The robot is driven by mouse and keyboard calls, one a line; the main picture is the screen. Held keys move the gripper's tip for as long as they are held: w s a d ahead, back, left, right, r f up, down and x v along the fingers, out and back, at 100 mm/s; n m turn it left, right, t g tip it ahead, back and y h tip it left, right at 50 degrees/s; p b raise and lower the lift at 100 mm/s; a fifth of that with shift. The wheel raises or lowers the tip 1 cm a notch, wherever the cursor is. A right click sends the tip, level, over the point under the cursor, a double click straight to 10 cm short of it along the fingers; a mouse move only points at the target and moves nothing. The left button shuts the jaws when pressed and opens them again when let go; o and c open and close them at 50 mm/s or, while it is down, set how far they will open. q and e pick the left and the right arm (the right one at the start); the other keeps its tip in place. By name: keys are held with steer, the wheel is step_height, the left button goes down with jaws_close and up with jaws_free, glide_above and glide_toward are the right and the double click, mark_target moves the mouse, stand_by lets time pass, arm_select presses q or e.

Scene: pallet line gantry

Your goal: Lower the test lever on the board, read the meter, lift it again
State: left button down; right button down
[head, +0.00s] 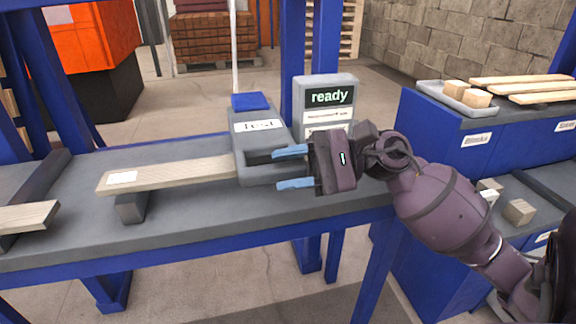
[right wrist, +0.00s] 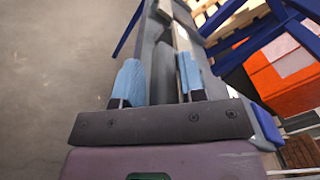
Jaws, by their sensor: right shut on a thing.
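The grey test unit (head: 262,125) has a "Test" label and a blue cap (head: 250,101). The meter (head: 328,97) behind it reads "ready". A pale board (head: 175,175) lies with its right end at the unit and its left part on a grey block (head: 130,207). My right gripper (head: 291,168) is at the unit's right side, its blue fingers shut with a gap around a dark grey bar (right wrist: 163,72), which I take as the test lever. Its far end and hinge are hidden, and I cannot tell whether it touches the board. My left gripper is not in view.
Another board (head: 25,217) lies at the bench's left end. On the right, a blue stand (head: 440,150) carries a tray (head: 430,97) with blocks, and several planks. Blue posts rise behind the bench (head: 200,222). Its front strip is clear.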

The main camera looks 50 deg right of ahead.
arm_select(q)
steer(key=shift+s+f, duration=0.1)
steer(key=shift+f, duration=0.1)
arm_select(e)
steer(key=shift+w+d+f+h, duration=0.1)
steer(key=shift+f+h, duration=0.05)
steer(key=shift+f, duration=0.3)
steer(key=shift+w+d+f+h, duration=0.1)
steer(key=shift+f+h, duration=0.05)
steer(key=shift+f, duration=0.25)
steer(key=c, duration=1.1)
jaws_free()
steer(key=shift+o, duration=1.1)
steer(key=shift+w+f, duration=0.1)
steer(key=shift+f, duration=0.05)
steer(key=shift+s+d, duration=0.25)
steer(key=shift+d, duration=0.2)
arm_select(q)
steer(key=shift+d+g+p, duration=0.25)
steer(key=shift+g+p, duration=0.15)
steer(key=shift+p, duration=0.45)
arm_select(e)
steer(key=v, duration=0.9)
steer(key=shift+s+d+r, duration=0.25)
steer(key=shift+s+r, duration=0.05)
steer(key=shift+r, duration=0.1)
